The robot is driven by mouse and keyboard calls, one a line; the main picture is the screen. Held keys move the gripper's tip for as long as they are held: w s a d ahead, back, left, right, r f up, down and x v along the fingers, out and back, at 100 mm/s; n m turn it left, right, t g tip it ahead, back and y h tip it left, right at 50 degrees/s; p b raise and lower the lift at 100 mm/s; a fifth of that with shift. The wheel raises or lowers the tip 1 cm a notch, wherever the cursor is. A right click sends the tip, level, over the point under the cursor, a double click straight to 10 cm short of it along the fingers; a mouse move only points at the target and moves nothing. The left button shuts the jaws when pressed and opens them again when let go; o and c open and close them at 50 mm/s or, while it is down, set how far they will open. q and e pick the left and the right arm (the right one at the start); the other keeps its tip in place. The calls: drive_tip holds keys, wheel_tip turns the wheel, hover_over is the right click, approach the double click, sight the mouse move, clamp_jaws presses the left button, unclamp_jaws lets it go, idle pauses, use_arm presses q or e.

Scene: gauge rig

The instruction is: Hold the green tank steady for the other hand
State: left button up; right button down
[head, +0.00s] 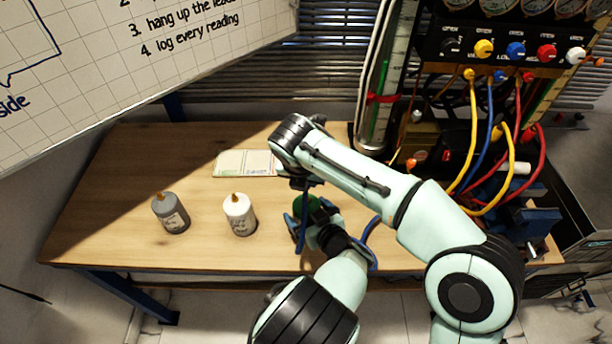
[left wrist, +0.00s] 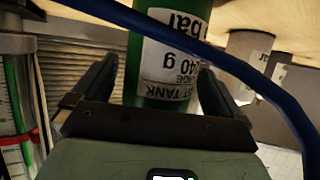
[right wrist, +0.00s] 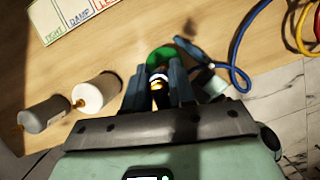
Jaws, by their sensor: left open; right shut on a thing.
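The green tank (head: 306,206) stands on the wooden table, mostly hidden by my arms in the head view. In the left wrist view the tank (left wrist: 134,62) appears upside down, with a white label. My left gripper (head: 312,222) is open, with its fingers (left wrist: 155,88) on either side of the tank and a gap at each side. In the right wrist view the tank's round green top (right wrist: 165,54) shows just beyond my right gripper (right wrist: 158,80). That gripper is shut on a small dark and brass fitting (right wrist: 157,88); whether this touches the tank is unclear.
A grey bottle (head: 170,214) and a white bottle (head: 239,216) stand left of the tank. A card (head: 246,163) lies behind. The gauge rig (head: 510,50) with coloured hoses is at right. A blue hose (left wrist: 240,70) crosses before the left gripper. The table's left (head: 120,200) is clear.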

use_arm(q)
drive_tip(key=v, duration=1)
drive_tip(key=shift+s+d, duration=0.2)
drive_tip(key=shift+s, duration=0.1)
drive_tip(key=shift+r, duration=0.15)
use_arm(e)
drive_tip(key=shift+w+r+p, duration=0.2)
drive_tip(key=shift+r+p, duration=0.45)
drive_tip(key=shift+r, duration=0.3)
drive_tip(key=shift+w+r+p, duration=0.2)
drive_tip(key=shift+r+p, duration=0.45)
drive_tip(key=shift+r, duration=0.25)
drive_tip(key=shift+w+r+p, duration=0.2)
drive_tip(key=shift+r+p, duration=0.45)
drive_tip(key=shift+r, duration=0.3)
use_arm(q)
wheel_tip(320, 180, up, 7)
drive_tip(key=p, duration=0.2)
use_arm(e)
drive_tip(key=r, duration=0.1)
drive_tip(key=w+r, duration=0.1)
drive_tip(key=r, duration=0.1)
drive_tip(key=shift+w+r+t, duration=0.15)
drive_tip(key=shift+r+t, duration=0.15)
drive_tip(key=shift+t, duration=0.1)
use_arm(q)
drive_tip(key=shift+w, duration=0.1)
